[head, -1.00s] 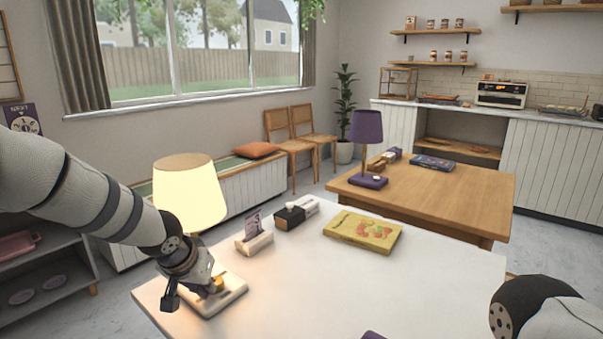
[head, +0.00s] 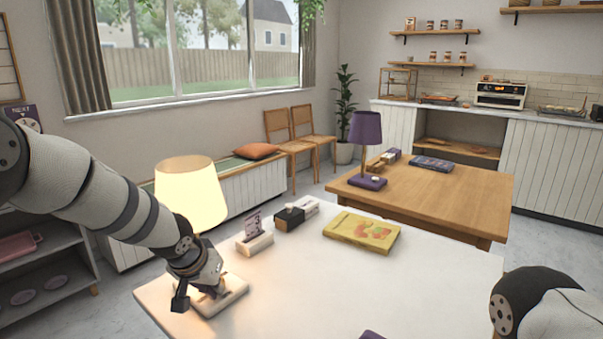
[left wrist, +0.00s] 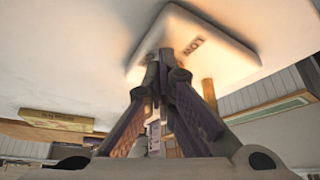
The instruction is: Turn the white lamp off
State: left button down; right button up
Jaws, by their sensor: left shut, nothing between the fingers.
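The white lamp (head: 190,195) stands at the left end of the white table, and its cream shade glows. Its pale base (head: 235,296) lies on the table, partly covered by my left gripper (head: 212,291). In the left wrist view the lamp base (left wrist: 225,62) has dark lettering, and a short piece of wooden stem shows beside the fingers. My left gripper (left wrist: 166,58) is shut and empty, its fingertips over the base near the lettering. I cannot tell whether they touch it. The switch is not clearly visible. My right gripper is out of view; only part of that arm shows.
A yellow box (head: 362,232), a black box (head: 290,218) and a card holder (head: 255,238) sit at the back of the white table (head: 330,290). A purple lamp (head: 366,130) stands on the wooden table (head: 450,190). The white table's middle is clear.

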pick_arm(q)
jog(key=shift+s, duration=0.4)
notch_tip(320, 180, up, 6)
jog(key=shift+f+p, duration=0.1)
jog(key=shift+p, duration=0.65)
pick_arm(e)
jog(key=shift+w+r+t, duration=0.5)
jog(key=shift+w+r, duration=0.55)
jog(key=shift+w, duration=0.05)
